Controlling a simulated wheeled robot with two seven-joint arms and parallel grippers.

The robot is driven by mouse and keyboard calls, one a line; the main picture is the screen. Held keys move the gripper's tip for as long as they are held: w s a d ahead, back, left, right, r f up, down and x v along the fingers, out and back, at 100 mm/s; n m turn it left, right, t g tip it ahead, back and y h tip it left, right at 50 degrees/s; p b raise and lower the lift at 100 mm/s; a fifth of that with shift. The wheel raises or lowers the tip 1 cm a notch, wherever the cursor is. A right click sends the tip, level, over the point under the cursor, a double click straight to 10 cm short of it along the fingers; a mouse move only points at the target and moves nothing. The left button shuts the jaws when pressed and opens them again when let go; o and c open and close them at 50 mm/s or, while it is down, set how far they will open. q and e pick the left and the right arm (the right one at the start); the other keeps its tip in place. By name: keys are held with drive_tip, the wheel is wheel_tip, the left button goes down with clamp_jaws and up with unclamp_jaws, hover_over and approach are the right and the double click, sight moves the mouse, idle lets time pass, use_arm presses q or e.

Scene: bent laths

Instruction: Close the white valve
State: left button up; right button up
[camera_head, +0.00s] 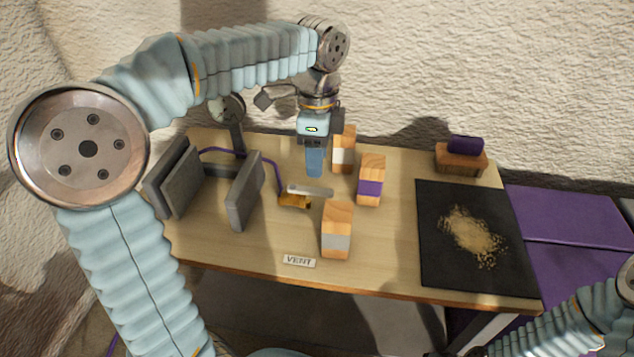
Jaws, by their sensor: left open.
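The white valve shows as a white lever handle (311,191) lying roughly left to right over a small brass body (294,201) on the wooden table. A purple hose (269,160) runs to the brass body from behind the grey plates. My left gripper (314,172) points down just above and behind the white handle, apart from it as far as I can tell. It is open with nothing visible in it; one blue finger covers most of the view of the other. My right arm (570,325) enters at the lower right, with its gripper out of view.
Wooden blocks with white (342,155), purple (370,187) and grey (336,242) bands stand right of the valve. Upright grey plates (245,192) stand left. A VENT label (299,261) is at the front edge. A black mat (430,255) with sawdust lies right.

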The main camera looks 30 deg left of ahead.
sight(317, 190)
use_arm(q)
wheel_tip(317, 190, down, 7)
drive_tip(key=shift+b, duration=0.3)
drive_tip(key=shift+c, duration=0.3)
clamp_jaws()
